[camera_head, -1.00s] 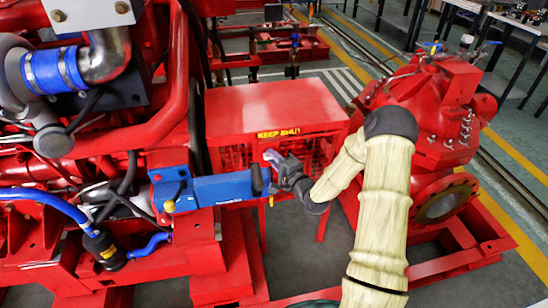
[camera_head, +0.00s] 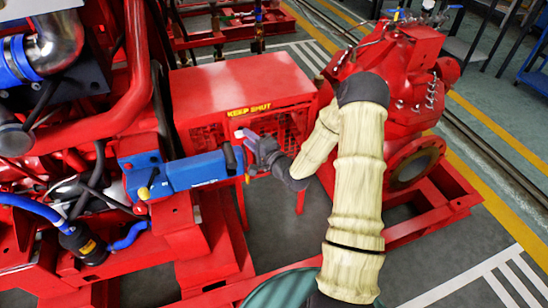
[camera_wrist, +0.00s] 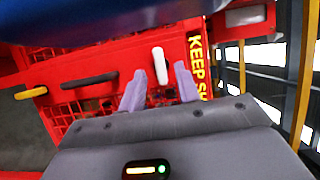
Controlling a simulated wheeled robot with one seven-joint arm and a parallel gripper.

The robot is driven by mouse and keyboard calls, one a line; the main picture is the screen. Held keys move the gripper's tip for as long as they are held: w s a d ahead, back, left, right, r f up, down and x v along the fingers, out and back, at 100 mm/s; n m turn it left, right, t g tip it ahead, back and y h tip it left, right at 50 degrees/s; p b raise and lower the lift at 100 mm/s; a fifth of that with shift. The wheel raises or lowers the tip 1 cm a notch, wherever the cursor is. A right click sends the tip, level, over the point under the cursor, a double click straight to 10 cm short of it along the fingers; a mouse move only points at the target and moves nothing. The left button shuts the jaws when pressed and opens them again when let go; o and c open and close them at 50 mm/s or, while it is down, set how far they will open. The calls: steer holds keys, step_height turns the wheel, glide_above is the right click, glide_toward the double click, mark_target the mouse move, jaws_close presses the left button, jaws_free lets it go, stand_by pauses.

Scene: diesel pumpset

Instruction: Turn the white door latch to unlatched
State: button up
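The white door latch (camera_wrist: 160,65) shows in the wrist view as a short white bar on the red mesh-fronted door, beside the yellow "KEEP SHUT" lettering (camera_wrist: 200,68). It points roughly up and down in that view. The latch's lower end lies near the gap between the fingertips; contact cannot be told. In the head view my gripper (camera_head: 244,137) is at the front of the red box (camera_head: 240,85), below its lettering. The latch cannot be made out clearly there.
A blue box-shaped part (camera_head: 195,170) with a black end sits close to the left of my gripper. A black handle (camera_wrist: 88,81) and a yellow handle (camera_wrist: 30,92) show in the wrist view. A red pump (camera_head: 400,75) stands right of the box, behind my arm.

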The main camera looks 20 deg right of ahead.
steer(key=p+v, duration=0.1)
steer(key=v, duration=1.4)
steer(key=shift+s, duration=0.1)
steer(key=s+a+r+n+g+h, duration=0.3)
steer(key=s+r+n+g+h, duration=0.1)
steer(key=s+n+g, duration=0.25)
steer(key=s+a+r+n+g+h, duration=0.3)
steer(key=s+a+r+n+g, duration=0.1)
steer(key=s+n+g, duration=0.25)
step_height(320, 180, up, 28)
steer(key=g+p, duration=0.1)
steer(key=p, duration=2.6)
steer(key=shift+d+p, duration=0.2)
steer(key=shift+p, duration=0.1)
steer(key=shift+s+f, duration=0.15)
